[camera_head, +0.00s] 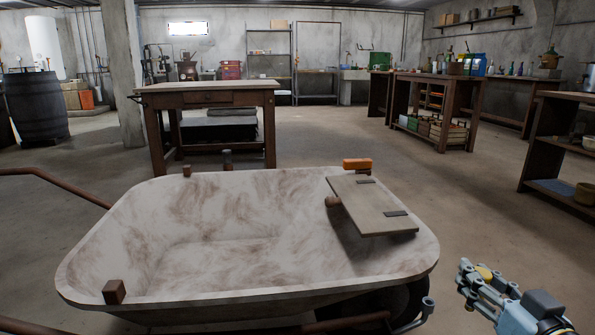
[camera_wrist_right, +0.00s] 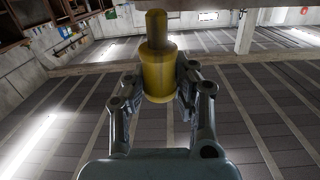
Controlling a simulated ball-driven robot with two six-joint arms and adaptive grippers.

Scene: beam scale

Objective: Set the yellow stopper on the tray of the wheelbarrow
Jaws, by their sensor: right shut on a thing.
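The yellow stopper (camera_wrist_right: 157,72) is a yellow cylinder with a narrower darker top, held between the fingers of my right gripper (camera_wrist_right: 155,88) in the right wrist view. In the head view my right gripper (camera_head: 476,283) is at the lower right, beside the wheelbarrow (camera_head: 200,225) and apart from it. Only a small yellow part of the stopper (camera_head: 485,273) shows there between the fingers. The wheelbarrow has a pale, stained tub. Its tray (camera_head: 372,205) is a grey board across the right part of the tub, with two dark strips and a bare top. My left gripper is not in view.
An orange block (camera_head: 357,164) sits at the tub's far rim by the tray. A wooden table (camera_head: 208,97) stands behind the tub. Shelves (camera_head: 560,150) stand at the right. Floor between the tub and the shelves is clear.

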